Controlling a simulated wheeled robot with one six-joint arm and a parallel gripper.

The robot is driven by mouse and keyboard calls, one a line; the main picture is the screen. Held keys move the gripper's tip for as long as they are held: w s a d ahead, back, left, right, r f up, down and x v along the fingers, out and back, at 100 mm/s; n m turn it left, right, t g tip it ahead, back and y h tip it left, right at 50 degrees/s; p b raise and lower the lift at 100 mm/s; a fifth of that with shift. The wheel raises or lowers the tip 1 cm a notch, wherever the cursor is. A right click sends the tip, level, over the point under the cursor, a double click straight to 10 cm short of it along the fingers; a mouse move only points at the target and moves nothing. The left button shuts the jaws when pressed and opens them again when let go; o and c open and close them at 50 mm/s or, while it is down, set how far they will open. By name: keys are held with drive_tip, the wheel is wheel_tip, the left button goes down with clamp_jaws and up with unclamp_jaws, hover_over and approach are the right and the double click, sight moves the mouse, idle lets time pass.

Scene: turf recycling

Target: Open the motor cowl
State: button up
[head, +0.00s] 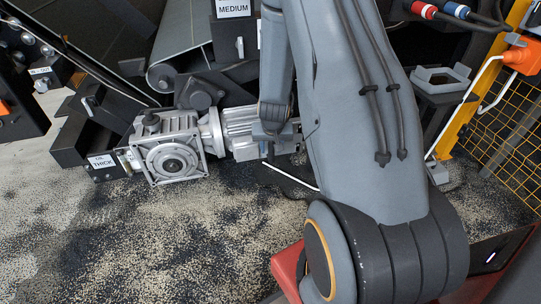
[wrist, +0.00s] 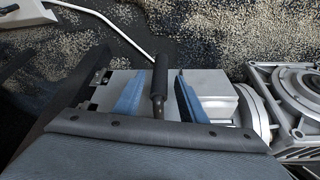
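The grey motor (head: 240,128) lies against its square gearbox (head: 172,160) in the head view; my arm hides part of its right end. In the wrist view, a pale grey housing (wrist: 213,92), which may be the cowl, lies beneath my fingers. A black-sleeved handle (wrist: 160,76) on a bent white rod (wrist: 118,27) stands between the two blue fingers of my gripper (wrist: 160,95). The fingers are apart, with a visible gap on each side of the handle. I cannot tell exactly where the handle joins the housing. In the head view, my fingertips are mostly hidden.
A black block labelled THICK (head: 102,162) sits left of the gearbox. A conveyor roller (head: 163,77) and dark machine frame stand behind. Yellow mesh fencing (head: 510,135) and an orange fitting (head: 525,56) are at the right. Speckled floor (head: 90,235) is open in front.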

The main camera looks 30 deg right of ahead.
drive_tip(key=b+x, duration=0.2)
drive_tip(key=x, duration=0.3)
drive_tip(key=shift+f, duration=0.15)
clamp_jaws()
